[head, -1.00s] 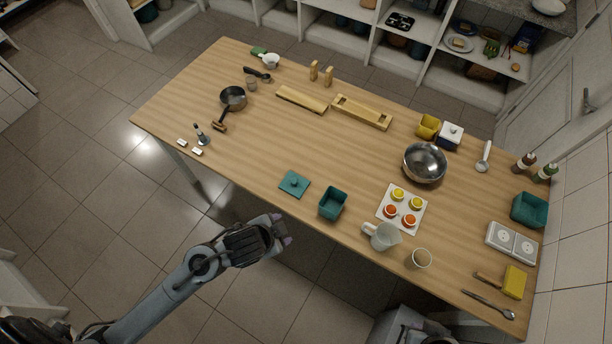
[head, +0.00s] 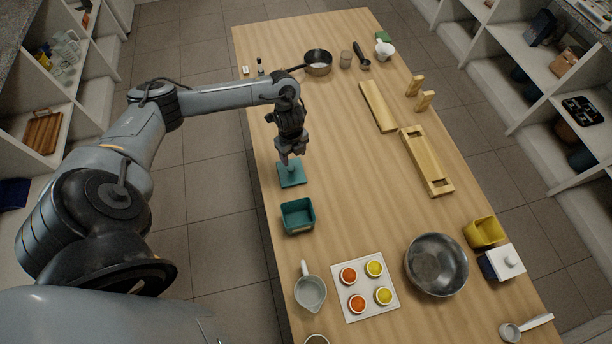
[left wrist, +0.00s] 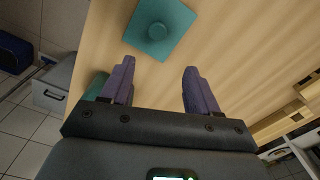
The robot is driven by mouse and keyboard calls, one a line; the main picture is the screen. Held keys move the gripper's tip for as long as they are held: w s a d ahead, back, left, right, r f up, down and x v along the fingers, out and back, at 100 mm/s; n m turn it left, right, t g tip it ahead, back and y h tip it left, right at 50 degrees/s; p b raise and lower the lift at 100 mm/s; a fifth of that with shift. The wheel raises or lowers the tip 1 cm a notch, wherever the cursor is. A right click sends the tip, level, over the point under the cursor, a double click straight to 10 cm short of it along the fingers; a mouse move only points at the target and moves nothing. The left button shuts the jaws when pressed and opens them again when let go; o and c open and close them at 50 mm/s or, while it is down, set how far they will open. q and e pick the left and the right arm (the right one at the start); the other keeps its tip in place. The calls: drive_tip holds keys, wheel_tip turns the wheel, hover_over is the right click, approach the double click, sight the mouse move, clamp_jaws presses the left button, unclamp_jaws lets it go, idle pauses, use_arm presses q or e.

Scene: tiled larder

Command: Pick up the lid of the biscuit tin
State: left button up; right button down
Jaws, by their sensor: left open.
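The teal square lid with a round knob (head: 291,176) lies flat on the wooden table near its left edge. The open teal tin (head: 298,216) stands just nearer than the lid, apart from it. My left gripper (head: 291,157) is open and empty, pointing down above the far side of the lid. In the left wrist view the lid (left wrist: 160,28) lies beyond the two spread fingertips (left wrist: 157,72), not between them. Part of a teal thing (left wrist: 93,86) shows behind the left finger there. My right gripper is not in view.
A white tray with several small cups (head: 366,288), a jug (head: 311,292) and a metal bowl (head: 436,265) stand nearer. Wooden pieces (head: 427,163) lie to the right. A saucepan (head: 318,62) stands at the far end.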

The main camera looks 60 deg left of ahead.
use_arm(q)
hover_over(291, 168)
drive_tip(key=f, duration=0.4)
drive_tip(key=shift+s+d+f, duration=0.1)
drive_tip(key=shift+d, duration=0.2)
drive_tip(key=shift+f+b, duration=0.3)
drive_tip(key=shift+f, duration=0.4)
drive_tip(key=f, duration=0.3)
drive_tip(key=shift+a+f, duration=0.35)
drive_tip(key=shift+f, duration=0.05)
drive_tip(key=shift+f+b, duration=0.3)
drive_tip(key=shift+f, duration=0.25)
drive_tip(key=c, duration=1.1)
